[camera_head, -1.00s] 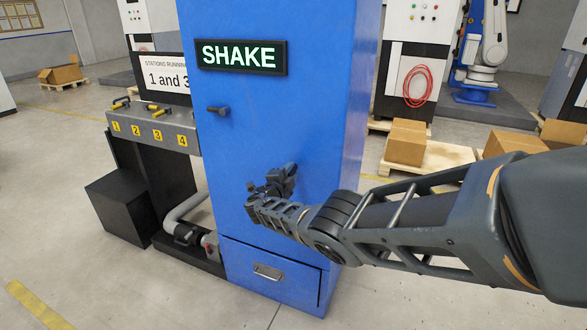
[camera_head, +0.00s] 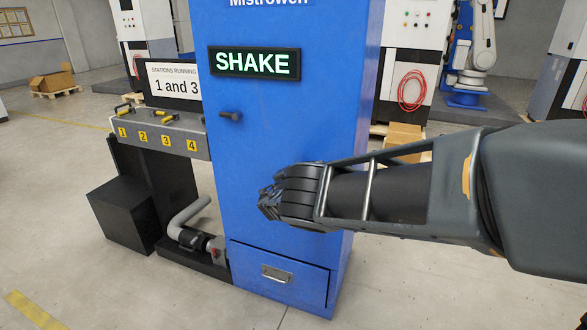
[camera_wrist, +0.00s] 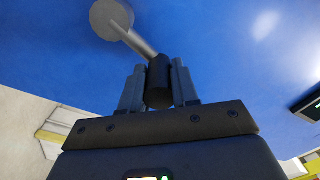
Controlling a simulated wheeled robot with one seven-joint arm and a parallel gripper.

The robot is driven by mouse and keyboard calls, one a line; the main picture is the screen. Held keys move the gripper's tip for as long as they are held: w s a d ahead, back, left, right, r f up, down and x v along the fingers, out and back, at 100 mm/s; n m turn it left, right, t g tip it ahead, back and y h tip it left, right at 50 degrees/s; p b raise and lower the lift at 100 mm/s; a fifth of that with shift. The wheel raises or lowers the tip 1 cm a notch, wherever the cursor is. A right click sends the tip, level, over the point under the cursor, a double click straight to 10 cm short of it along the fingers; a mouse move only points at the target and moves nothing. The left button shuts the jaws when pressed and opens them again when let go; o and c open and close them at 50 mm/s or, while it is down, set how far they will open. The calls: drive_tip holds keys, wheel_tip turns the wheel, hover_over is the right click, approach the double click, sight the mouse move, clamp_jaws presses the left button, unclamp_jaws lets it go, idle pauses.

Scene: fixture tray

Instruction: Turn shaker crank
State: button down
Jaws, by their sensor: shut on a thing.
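The shaker is a tall blue cabinet (camera_head: 300,105) with a lit SHAKE sign (camera_head: 255,63). In the wrist view its crank shows a round grey hub (camera_wrist: 111,17) on the blue face and a grey arm (camera_wrist: 140,44) ending in a black knob (camera_wrist: 159,84). My gripper (camera_wrist: 158,68) is shut on this knob, with one finger on each side. In the head view my wrist (camera_head: 285,198) is in front of the cabinet face and hides the crank and my fingers.
A small dark handle (camera_head: 230,116) sticks out of the cabinet above left of my wrist. A drawer (camera_head: 278,275) is below. A grey numbered panel with yellow-marked levers (camera_head: 158,135) stands at left, under a sign reading "1 and 3" (camera_head: 172,85). Pipes (camera_head: 190,228) run beside the cabinet.

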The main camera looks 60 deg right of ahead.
drive_tip(key=shift+a+f, duration=0.15)
drive_tip(key=shift+f, duration=0.05)
drive_tip(key=c, duration=1.1)
unclamp_jaws()
drive_tip(key=shift+w, duration=0.1)
drive_tip(key=shift+o, duration=1.3)
drive_tip(key=shift+r, duration=0.15)
drive_tip(key=shift+f+b, duration=0.25)
drive_tip(key=shift+b, duration=0.35)
